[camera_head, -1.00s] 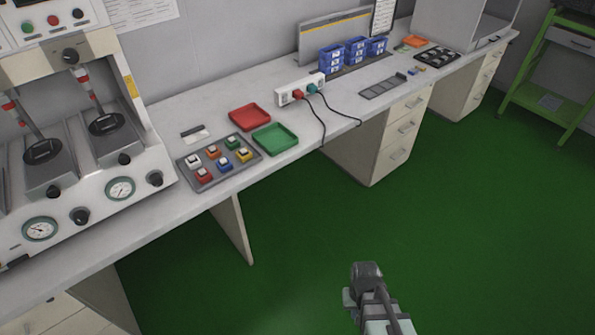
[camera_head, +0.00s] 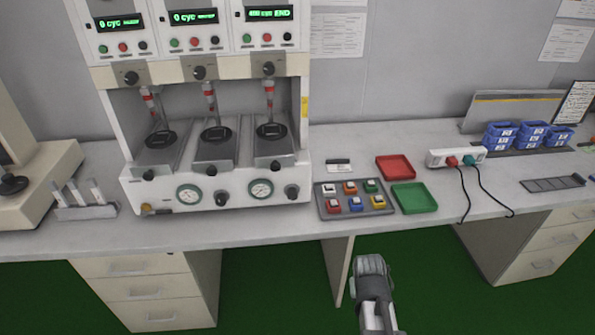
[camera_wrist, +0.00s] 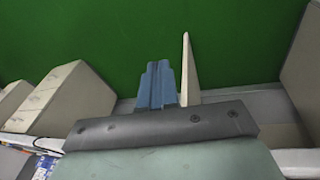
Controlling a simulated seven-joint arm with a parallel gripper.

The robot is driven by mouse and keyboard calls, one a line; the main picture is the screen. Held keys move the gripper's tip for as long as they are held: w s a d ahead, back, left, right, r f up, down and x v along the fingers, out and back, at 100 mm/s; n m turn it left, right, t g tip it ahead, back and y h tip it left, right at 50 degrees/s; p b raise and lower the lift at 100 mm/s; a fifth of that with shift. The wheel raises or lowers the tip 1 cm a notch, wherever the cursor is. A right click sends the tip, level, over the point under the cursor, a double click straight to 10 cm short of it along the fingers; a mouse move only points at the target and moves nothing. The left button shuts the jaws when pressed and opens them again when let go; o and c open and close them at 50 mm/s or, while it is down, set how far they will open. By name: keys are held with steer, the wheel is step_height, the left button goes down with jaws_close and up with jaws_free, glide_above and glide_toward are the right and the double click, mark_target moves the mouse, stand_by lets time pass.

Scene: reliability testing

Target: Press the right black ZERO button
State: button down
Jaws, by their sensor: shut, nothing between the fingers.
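A white test machine (camera_head: 216,76) with three stations stands on the bench in the head view. Each station has a green display and a row of green, red and black buttons. The right black button (camera_head: 284,36) is at the right end of the right station's row, under a display (camera_head: 268,14) ending in "END". The middle black button (camera_head: 215,41) and left black button (camera_head: 143,45) sit in the other rows. Small button labels are unreadable. My gripper (camera_wrist: 158,68) is shut and empty in the wrist view, over green floor. My arm is low in front of the bench, well away from the buttons.
Below the panel are clamps, gauges (camera_head: 189,194) and knobs. Right of the machine are a grey tray of coloured switches (camera_head: 328,213), a red tray (camera_head: 395,167), a green tray (camera_head: 414,197) and a power strip (camera_head: 456,156) with hanging cables. The bench's front edge lies between my arm and the machine.

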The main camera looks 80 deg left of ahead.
mark_target(287, 37)
steer(key=s+a+r+n+t+y, duration=0.1)
steer(key=s+a+r+y, duration=0.1)
steer(key=s+a+r, duration=0.65)
steer(key=s+a+r+n+t+y, duration=0.15)
steer(key=s+a+r, duration=0.3)
steer(key=r, duration=0.65)
steer(key=s+a+r+n+t+y, duration=0.1)
steer(key=s+a+r+n+y, duration=0.15)
steer(key=s+a+r, duration=0.6)
steer(key=w+a+r+m+t+y, duration=0.1)
steer(key=a+r+t, duration=0.1)
steer(key=r, duration=0.8)
steer(key=w+a+r+t+y, duration=0.1)
steer(key=a+r+t+y, duration=0.1)
steer(key=r, duration=0.8)
steer(key=w+a+r+m+t+y, duration=0.1)
steer(key=r+t, duration=0.3)
steer(key=r, duration=0.6)
steer(key=shift+a+r+m+y, duration=0.2)
steer(key=shift+a+m+y, duration=0.1)
steer(key=shift+a+y, duration=0.35)
steer(key=shift+a, duration=0.1)
steer(key=shift+a, duration=4.25)
steer(key=shift+a, duration=0.15)
